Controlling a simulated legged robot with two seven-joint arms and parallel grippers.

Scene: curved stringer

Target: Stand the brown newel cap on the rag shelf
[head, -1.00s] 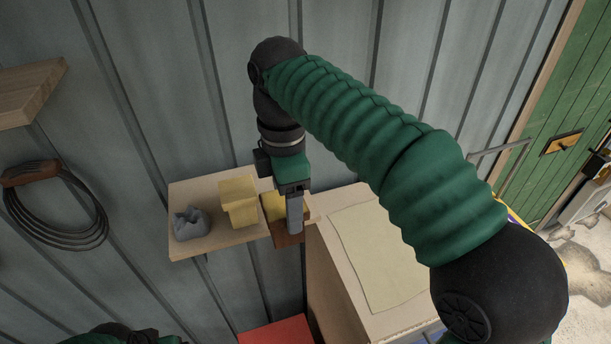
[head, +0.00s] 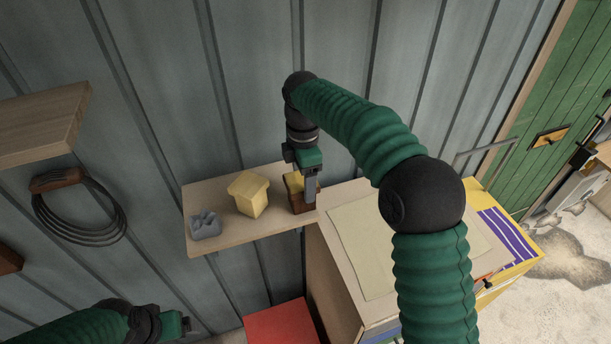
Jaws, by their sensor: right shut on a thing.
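The brown newel cap (head: 297,204) is at the right end of a pale wooden wall shelf (head: 262,228). My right gripper (head: 311,194) points down and is shut on it. A yellow patch shows above the brown part, partly behind the gripper; I cannot tell if it belongs to the cap. The cap looks upright, at or very near the board; contact is unclear. A pale yellow cap-shaped block (head: 248,194) and a grey lumpy thing, perhaps a rag (head: 205,227), stand to its left. My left gripper (head: 183,323) is low at the left, its fingers unclear.
A cabinet with a pale sheet on top (head: 345,235) stands right beside the shelf's right end. A red surface (head: 280,325) lies below. Another wooden shelf (head: 45,125) and a coiled cable (head: 80,215) are at the left on the grey wall.

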